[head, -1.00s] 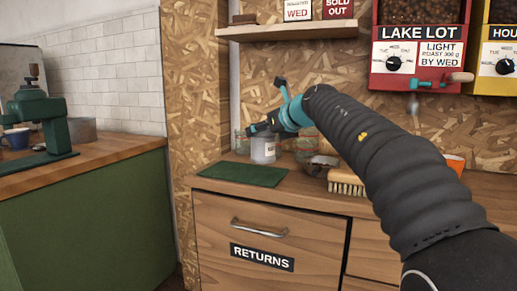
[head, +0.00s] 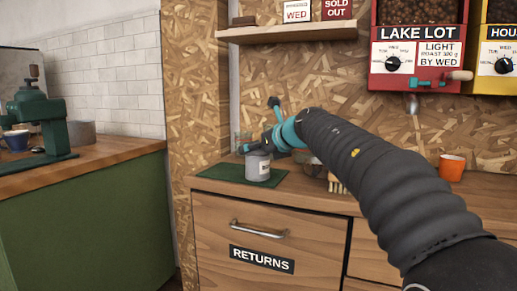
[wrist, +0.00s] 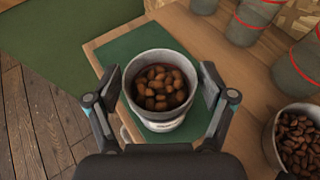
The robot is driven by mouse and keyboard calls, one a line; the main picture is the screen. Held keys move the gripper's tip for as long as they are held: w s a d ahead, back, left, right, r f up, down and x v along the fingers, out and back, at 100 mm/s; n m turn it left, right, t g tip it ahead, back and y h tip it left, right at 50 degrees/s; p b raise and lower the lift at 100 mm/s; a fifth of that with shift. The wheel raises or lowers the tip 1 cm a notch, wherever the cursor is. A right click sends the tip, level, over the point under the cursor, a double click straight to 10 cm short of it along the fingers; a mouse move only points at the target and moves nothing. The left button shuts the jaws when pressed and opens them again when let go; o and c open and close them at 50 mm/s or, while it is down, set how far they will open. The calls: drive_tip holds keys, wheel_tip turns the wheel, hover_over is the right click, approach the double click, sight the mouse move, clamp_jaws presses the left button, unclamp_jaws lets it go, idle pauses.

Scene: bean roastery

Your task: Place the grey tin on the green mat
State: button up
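The grey tin (head: 257,167) has a pale label and is upright over the green mat (head: 210,171). In the wrist view the grey tin (wrist: 160,122) is open-topped, with brown beans inside, and the green mat (wrist: 117,50) shows around it. My gripper (wrist: 162,90) has one finger on each side of the tin, close against its wall; it looks shut on the tin. In the head view my gripper (head: 262,145) is at the tin's top. I cannot tell whether the tin's base touches the mat or hangs just above it.
Several jars with red bands (wrist: 291,75) stand right of the mat. Another bean-filled container (wrist: 270,140) is at the near right. A brush (head: 337,186) and an orange cup (head: 452,167) are further right on the counter. A drawer marked RETURNS (head: 262,260) is below.

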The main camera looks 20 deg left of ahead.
drive_tip(key=shift+r, duration=0.1)
drive_tip(key=shift+r, duration=0.1)
drive_tip(key=v, duration=1.2)
